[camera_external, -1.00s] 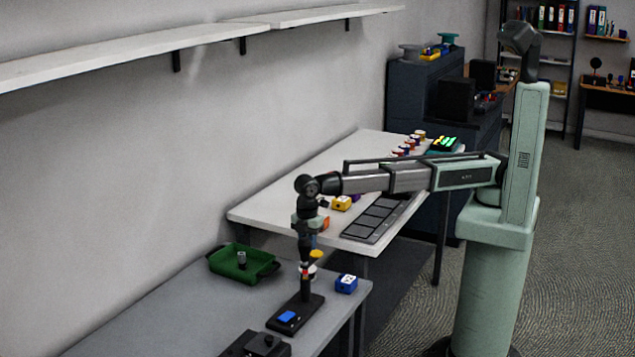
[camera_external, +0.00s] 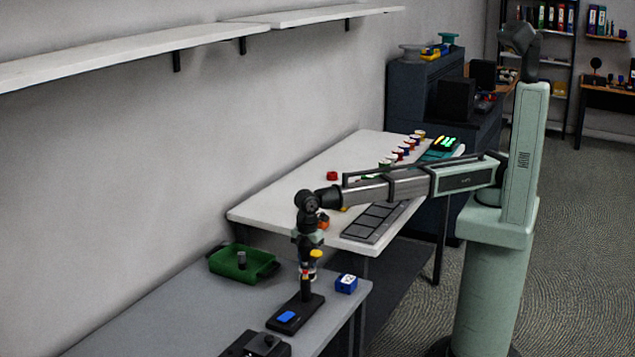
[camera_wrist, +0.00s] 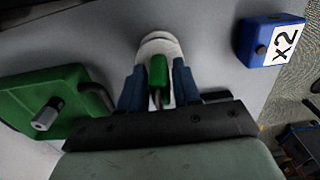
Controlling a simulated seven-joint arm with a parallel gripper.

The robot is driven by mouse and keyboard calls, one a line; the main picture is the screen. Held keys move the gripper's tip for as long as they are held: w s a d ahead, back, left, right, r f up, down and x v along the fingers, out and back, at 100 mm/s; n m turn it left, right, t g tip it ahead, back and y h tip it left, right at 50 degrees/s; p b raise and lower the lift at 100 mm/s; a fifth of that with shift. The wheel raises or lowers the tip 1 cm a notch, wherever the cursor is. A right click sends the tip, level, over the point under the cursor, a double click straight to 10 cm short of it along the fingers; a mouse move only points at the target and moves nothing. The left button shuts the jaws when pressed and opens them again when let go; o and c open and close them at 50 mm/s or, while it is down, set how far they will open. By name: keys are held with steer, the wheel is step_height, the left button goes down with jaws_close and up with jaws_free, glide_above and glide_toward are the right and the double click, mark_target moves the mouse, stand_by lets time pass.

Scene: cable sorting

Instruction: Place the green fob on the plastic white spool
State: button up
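The green fob (camera_wrist: 158,75) is between the two blue fingers of my gripper (camera_wrist: 158,85) in the wrist view, which are closed in on its sides. The white spool (camera_wrist: 160,42) shows just beyond the fob, partly covered by it. Whether fob and spool touch cannot be told. The fob and spool are too small and covered to make out clearly there.
A green tray (camera_external: 243,264) with a grey cylinder stands left of the stand. A blue box marked x2 (camera_external: 346,284) is at the right. A black box (camera_external: 253,345) lies in front. The grey table between is mostly clear.

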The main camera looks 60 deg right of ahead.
steer(key=shift+o, duration=1.3)
step_height(320, 180, up, 12)
steer(key=shift+r, duration=0.2)
